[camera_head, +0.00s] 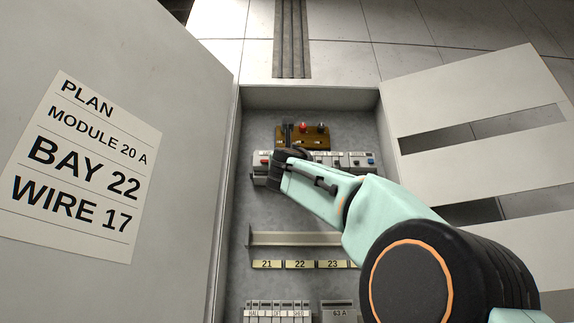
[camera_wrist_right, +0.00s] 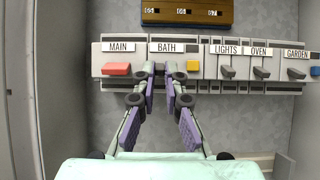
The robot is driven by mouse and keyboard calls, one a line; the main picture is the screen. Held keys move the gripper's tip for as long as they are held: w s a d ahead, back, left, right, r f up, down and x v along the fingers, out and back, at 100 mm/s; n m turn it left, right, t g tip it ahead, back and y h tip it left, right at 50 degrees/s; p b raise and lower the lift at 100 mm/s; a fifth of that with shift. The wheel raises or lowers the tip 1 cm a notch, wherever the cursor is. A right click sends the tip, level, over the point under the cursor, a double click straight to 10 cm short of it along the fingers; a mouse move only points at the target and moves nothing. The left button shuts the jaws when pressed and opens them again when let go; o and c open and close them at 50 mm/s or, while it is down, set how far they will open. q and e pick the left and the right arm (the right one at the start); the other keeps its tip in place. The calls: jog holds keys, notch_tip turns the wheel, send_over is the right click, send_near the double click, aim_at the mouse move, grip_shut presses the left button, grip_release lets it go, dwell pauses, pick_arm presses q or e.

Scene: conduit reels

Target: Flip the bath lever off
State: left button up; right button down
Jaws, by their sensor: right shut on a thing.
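The bath lever sits below the BATH label (camera_wrist_right: 167,47) in the breaker row. It is mostly hidden between the fingertips of my right gripper (camera_wrist_right: 168,73), which is shut on it. I cannot tell from these views which way the lever is tilted. In the head view my right arm reaches in from the right, and the right gripper (camera_head: 284,166) covers part of the breaker row (camera_head: 350,161). My left gripper is not in view.
A red MAIN switch (camera_wrist_right: 117,69) is left of the gripper; an orange part (camera_wrist_right: 193,65) is close on its right. The LIGHTS (camera_wrist_right: 227,71), OVEN (camera_wrist_right: 261,72) and GARDEN (camera_wrist_right: 296,72) levers follow. A brown terminal block (camera_wrist_right: 187,12) is above. Open cabinet doors (camera_head: 190,110) flank the cabinet.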

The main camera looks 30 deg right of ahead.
dwell(0.3)
jog(key=c, duration=1.4)
grip_release()
jog(key=shift+r, duration=0.1)
